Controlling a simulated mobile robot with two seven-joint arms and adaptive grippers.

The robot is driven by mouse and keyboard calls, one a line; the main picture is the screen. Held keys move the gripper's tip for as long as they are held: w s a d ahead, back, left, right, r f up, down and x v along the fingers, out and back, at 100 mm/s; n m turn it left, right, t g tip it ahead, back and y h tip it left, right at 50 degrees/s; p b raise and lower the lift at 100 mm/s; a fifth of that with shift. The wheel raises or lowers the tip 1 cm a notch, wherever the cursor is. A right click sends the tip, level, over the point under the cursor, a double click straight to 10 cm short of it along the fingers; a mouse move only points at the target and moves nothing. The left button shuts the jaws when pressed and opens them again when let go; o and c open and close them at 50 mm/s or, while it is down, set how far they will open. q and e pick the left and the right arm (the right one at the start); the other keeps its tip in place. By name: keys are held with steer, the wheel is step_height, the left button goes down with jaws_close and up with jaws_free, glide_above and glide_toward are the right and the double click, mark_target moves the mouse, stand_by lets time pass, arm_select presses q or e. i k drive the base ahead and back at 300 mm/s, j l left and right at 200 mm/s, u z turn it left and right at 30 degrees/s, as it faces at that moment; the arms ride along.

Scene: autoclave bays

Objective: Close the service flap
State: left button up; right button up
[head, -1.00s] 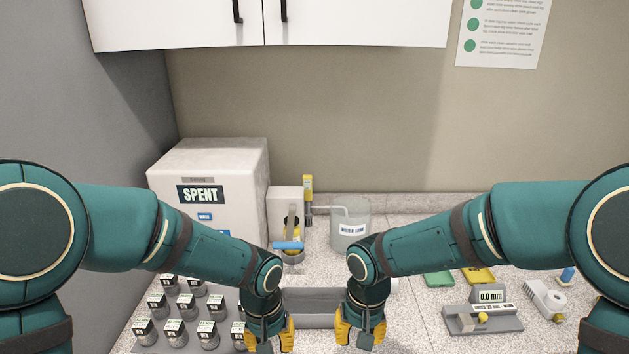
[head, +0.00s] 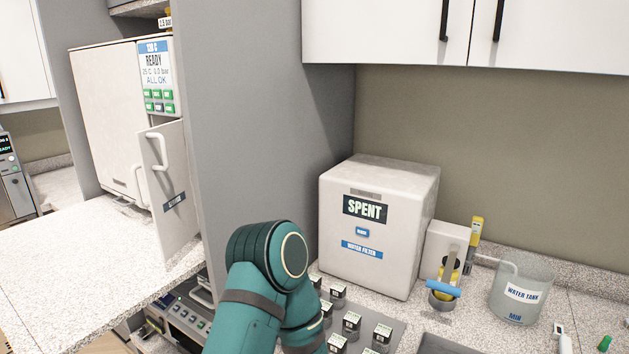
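The service flap (head: 176,215) is a pale grey panel with a white bar handle (head: 157,151) and a dark label. It hangs below the control panel of the autoclave (head: 104,120) at the left and stands swung open, out over the counter. My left arm (head: 262,290) shows at the bottom centre, to the right of the flap and apart from it. The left gripper is out of view below. My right arm and gripper are not in view.
A grey partition wall (head: 262,120) stands between the autoclave bay and the bay with the SPENT box (head: 375,225). Several small jars, a water tank (head: 520,290) and a blue-handled fixture stand on the right counter. The left counter (head: 80,260) before the flap is mostly clear.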

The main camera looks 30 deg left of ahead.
mark_target(162, 151)
steer(key=u, duration=1.8)
steer(key=i, duration=0.3)
